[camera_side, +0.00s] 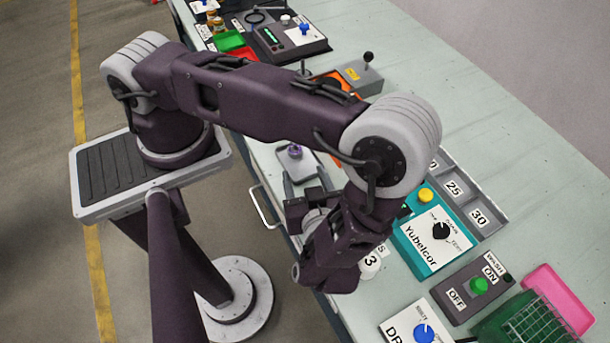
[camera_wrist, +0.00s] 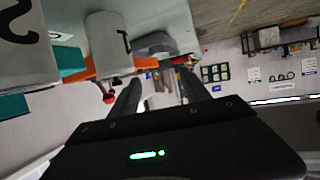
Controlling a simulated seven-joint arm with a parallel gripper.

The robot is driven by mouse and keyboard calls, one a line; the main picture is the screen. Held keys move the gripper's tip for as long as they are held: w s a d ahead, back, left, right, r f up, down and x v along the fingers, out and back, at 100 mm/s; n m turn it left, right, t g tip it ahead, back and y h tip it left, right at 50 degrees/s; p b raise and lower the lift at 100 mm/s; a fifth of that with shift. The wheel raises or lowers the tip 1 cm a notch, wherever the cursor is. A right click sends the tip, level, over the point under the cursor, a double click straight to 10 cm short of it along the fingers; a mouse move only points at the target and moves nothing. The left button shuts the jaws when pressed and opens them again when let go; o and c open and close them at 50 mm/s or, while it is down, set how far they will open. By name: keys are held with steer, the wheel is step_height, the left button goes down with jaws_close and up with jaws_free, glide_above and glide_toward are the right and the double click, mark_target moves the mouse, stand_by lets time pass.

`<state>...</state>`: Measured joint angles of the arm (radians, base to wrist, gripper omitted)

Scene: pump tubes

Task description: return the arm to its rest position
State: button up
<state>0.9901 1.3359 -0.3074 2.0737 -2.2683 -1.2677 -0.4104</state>
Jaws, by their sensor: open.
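My gripper (camera_wrist: 160,92) shows in the wrist view with its two dark fingers apart and nothing seen between them. In the side view my arm reaches over the front edge of the bench and bends down there. A white knob or cap marked 3 (camera_side: 370,264) is partly hidden behind my wrist.
The pale green bench (camera_side: 470,110) holds a grey box with a green button (camera_side: 479,286), a pink tray (camera_side: 556,297), a green rack (camera_side: 520,322) and a grey lever device (camera_side: 360,76). A dark device with a blue knob (camera_side: 304,29) stands farther back. The bench's far right is clear.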

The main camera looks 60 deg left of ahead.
steer(key=shift+w, duration=0.1)
steer(key=w+d+r+t+h, duration=0.2)
steer(key=w+d+r+h, duration=0.95)
steer(key=w, duration=0.35)
steer(key=w+d+r+m+t+h, duration=0.1)
steer(key=d+r+m+h, duration=0.15)
steer(key=r, duration=0.45)
steer(key=w+d+r+m+h, duration=0.1)
steer(key=r+m+h, duration=0.15)
steer(key=r, duration=0.45)
steer(key=s+a+r+m, duration=0.8)
steer(key=s+a+r, duration=0.15)
steer(key=s, duration=0.35)
steer(key=s+a+f+m+g+y, duration=0.1)
steer(key=s+a+f+y, duration=0.2)
steer(key=s+a, duration=0.6)
steer(key=shift+a+f+m, duration=0.25)
steer(key=shift+a+m, duration=0.15)
